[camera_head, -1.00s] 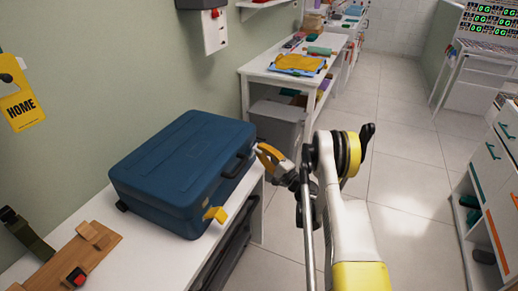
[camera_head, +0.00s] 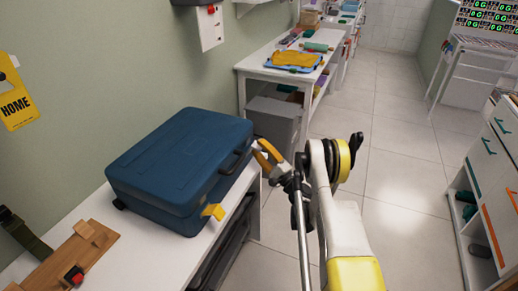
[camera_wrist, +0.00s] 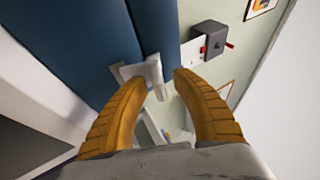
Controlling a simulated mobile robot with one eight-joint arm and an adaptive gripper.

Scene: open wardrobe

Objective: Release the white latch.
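A dark blue hard case (camera_head: 175,165) lies closed on a white bench. In the wrist view its blue side (camera_wrist: 75,35) fills the upper left. A white latch (camera_wrist: 154,70) sits across the seam of the case there. In the head view my gripper (camera_head: 257,146) is at the far end of the case's front side. A yellow latch (camera_head: 213,211) is at the near end.
The white bench (camera_head: 145,262) also bears a wooden board (camera_head: 90,255) at lower left. A grey wall box (camera_wrist: 209,40) is beyond the case. A white table (camera_head: 262,72) with a blue tray stands behind. The tiled floor (camera_head: 400,160) at right is clear.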

